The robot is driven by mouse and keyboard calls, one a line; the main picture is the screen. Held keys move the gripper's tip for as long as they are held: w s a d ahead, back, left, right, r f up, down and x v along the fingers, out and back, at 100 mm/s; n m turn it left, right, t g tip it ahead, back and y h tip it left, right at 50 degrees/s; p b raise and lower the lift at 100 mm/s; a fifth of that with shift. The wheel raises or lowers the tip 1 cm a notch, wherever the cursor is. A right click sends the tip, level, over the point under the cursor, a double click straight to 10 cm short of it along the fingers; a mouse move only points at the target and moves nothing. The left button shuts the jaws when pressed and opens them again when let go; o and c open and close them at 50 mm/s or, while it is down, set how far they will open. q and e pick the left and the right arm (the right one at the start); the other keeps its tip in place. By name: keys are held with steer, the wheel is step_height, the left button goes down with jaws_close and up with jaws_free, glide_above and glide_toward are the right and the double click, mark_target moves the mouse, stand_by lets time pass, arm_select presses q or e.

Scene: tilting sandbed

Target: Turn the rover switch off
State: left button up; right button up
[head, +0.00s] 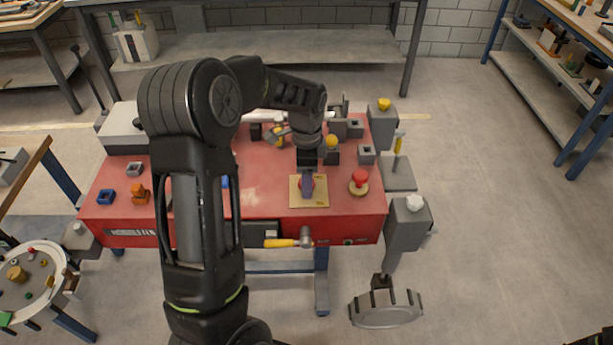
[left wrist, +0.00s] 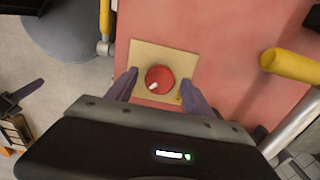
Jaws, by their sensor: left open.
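The rover switch is a round red knob with a white mark, seen in the left wrist view (left wrist: 161,77). It sits on a square tan plate (left wrist: 142,52), which also shows in the head view (head: 322,199) near the front edge of the red deck (head: 262,195). The white mark points to the lower left in the wrist view. My left gripper (left wrist: 158,79) is open over the plate, with one finger on each side of the knob. I cannot tell whether the fingers touch it. In the head view the gripper (head: 307,187) mostly hides the knob. My right gripper is out of view.
A red mushroom-shaped button (head: 359,181) stands right of the plate. Grey blocks and a yellow ball (head: 331,142) lie behind the plate. A grey post with a wheel (head: 386,309) stands at the front right.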

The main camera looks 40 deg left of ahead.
arm_select(q)
steer(key=shift+c, duration=0.4)
jaws_close()
steer(key=shift+n, duration=0.5)
steer(key=n+b, duration=0.1)
steer(key=n, duration=0.2)
steer(key=shift+b, duration=0.3)
steer(key=n, duration=0.5)
steer(key=shift+b, duration=0.4)
steer(key=n, duration=0.9)
